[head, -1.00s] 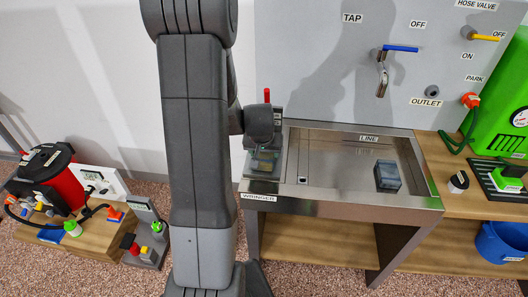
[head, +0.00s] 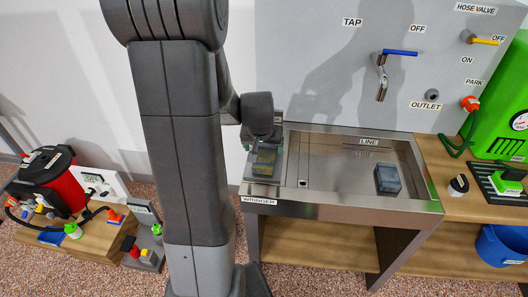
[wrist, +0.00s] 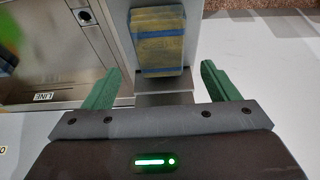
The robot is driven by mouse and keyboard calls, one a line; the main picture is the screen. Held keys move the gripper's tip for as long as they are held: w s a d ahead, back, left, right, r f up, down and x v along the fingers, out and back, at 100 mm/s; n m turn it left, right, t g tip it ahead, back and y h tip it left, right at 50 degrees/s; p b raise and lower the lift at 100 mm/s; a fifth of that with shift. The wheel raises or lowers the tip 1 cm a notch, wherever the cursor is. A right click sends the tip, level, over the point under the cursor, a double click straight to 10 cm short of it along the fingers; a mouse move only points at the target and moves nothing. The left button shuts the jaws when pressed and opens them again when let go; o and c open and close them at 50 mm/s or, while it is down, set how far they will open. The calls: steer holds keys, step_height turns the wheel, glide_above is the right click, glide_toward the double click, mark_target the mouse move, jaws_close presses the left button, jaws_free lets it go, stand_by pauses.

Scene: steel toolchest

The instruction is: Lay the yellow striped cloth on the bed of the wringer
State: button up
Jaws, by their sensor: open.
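The yellow cloth with blue stripes (head: 265,160) lies flat on the bed of the wringer (head: 262,189), at the left end of the steel sink. In the wrist view the cloth (wrist: 157,42) shows as a folded rectangle, with bare metal of the wringer (wrist: 164,98) nearer my palm. My gripper (wrist: 160,70) is open and empty. Its two green fingers stand apart on either side, clear of the cloth, at its near end. In the head view my wrist partly hides the wringer, and I cannot make out the fingers clearly.
A dark grey-blue block (head: 388,178) sits in the sink basin (head: 340,180) at the right. The tap (head: 382,75) juts from the grey panel behind. A green machine (head: 500,120) stands at the right, and a low wooden bench (head: 95,235) at the left.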

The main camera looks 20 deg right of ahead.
steer(key=shift+v, duration=2.9)
